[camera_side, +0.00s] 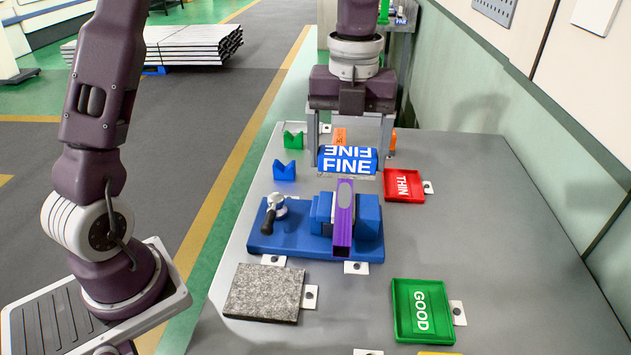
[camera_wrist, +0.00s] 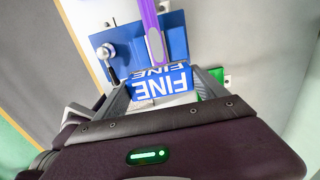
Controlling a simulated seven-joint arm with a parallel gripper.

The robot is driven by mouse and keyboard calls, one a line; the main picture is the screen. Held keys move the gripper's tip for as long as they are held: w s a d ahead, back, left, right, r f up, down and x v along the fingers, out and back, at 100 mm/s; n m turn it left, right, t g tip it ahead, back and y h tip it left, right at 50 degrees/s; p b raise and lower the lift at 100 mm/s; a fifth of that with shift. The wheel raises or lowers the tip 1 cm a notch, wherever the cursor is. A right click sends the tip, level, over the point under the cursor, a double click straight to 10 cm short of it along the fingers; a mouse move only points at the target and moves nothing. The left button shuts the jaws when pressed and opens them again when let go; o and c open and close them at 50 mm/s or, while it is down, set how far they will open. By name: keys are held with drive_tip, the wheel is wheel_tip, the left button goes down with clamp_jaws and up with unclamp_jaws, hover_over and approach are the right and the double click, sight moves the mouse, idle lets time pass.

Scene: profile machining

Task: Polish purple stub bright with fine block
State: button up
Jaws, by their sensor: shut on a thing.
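The purple stub (camera_side: 342,230) is a square profile held in the blue vise (camera_side: 318,213). Its top has a dull grey oval patch (camera_side: 345,194). The stub also shows in the wrist view (camera_wrist: 151,20), with the grey patch near its end by the block. My gripper (camera_side: 349,160) is shut on the blue fine block (camera_side: 347,159), labelled FINE in white, with a finger at each end. The block is at the far end of the stub, beyond the patch; I cannot tell whether they touch. The block also shows in the wrist view (camera_wrist: 160,83).
The vise has a black-handled lever (camera_side: 270,214) at its left. A red THIN tray (camera_side: 404,186) is right of the block. A green GOOD tray (camera_side: 423,310) and a grey textured pad (camera_side: 264,292) are nearer. Blue (camera_side: 284,172) and green (camera_side: 293,140) notched blocks stand left. The right tabletop is clear.

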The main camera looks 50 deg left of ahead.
hover_over(344, 208)
drive_tip(key=shift+f, duration=3.2)
drive_tip(key=shift+w+a+f, duration=0.15)
drive_tip(key=shift+w+f, duration=0.05)
drive_tip(key=shift+f, duration=0.6)
drive_tip(key=shift+c, duration=0.6)
drive_tip(key=shift+w+a, duration=2.2)
drive_tip(key=shift+a, duration=0.05)
drive_tip(key=shift+s+d, duration=2.2)
drive_tip(key=shift+w+a+f, duration=0.1)
drive_tip(key=shift+w+a, duration=2.15)
drive_tip(key=shift+s+d, duration=2.5)
drive_tip(key=shift+r, duration=4.2)
